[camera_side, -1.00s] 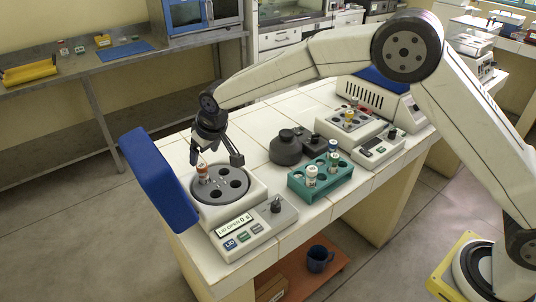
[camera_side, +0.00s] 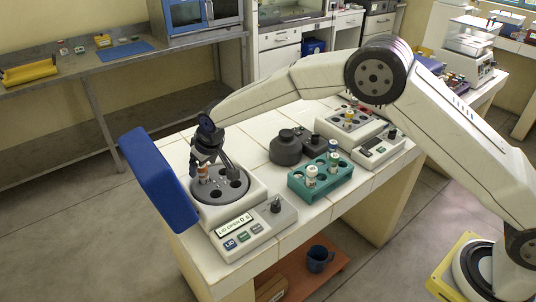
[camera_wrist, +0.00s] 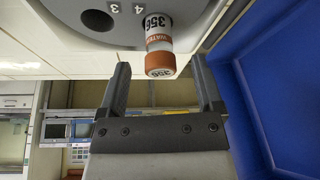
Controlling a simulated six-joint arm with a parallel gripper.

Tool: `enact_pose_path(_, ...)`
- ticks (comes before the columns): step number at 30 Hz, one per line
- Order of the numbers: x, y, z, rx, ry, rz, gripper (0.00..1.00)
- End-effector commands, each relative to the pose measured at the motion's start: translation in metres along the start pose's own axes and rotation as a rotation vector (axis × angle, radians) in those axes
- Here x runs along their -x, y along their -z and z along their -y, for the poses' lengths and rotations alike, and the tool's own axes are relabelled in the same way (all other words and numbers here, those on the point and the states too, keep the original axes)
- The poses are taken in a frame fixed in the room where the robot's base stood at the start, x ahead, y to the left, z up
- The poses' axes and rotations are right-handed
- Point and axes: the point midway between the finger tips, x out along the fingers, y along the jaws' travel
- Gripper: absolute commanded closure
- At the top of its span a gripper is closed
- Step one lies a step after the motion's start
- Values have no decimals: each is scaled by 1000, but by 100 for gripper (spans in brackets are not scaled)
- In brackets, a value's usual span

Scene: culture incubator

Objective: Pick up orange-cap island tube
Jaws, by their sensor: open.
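The orange-cap tube (camera_side: 203,174) stands in a hole of the round rotor of the white device (camera_side: 245,192), whose display reads LID OPEN. In the wrist view the tube (camera_wrist: 159,46) has a white label with 356 and an orange cap (camera_wrist: 160,66) that faces my gripper. My gripper (camera_side: 212,170) is over the rotor, close to the tube. In the wrist view its two fingers (camera_wrist: 162,72) are spread, with the cap between the lines of their tips and a gap on each side. It holds nothing.
The blue raised lid (camera_side: 158,178) stands close beside my gripper at the left; it also fills the right of the wrist view (camera_wrist: 285,90).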

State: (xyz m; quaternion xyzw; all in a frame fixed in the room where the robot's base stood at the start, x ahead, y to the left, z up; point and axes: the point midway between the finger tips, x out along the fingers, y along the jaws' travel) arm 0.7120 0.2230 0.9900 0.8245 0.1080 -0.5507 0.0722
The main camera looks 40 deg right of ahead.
Motion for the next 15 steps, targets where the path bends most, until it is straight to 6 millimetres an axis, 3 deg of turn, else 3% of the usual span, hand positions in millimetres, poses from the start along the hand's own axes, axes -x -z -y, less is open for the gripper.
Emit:
enact_pose_path(6, -17, 0, 0, 0, 0, 1, 16)
enact_pose_path(15, -20, 0, 0, 0, 0, 0, 16)
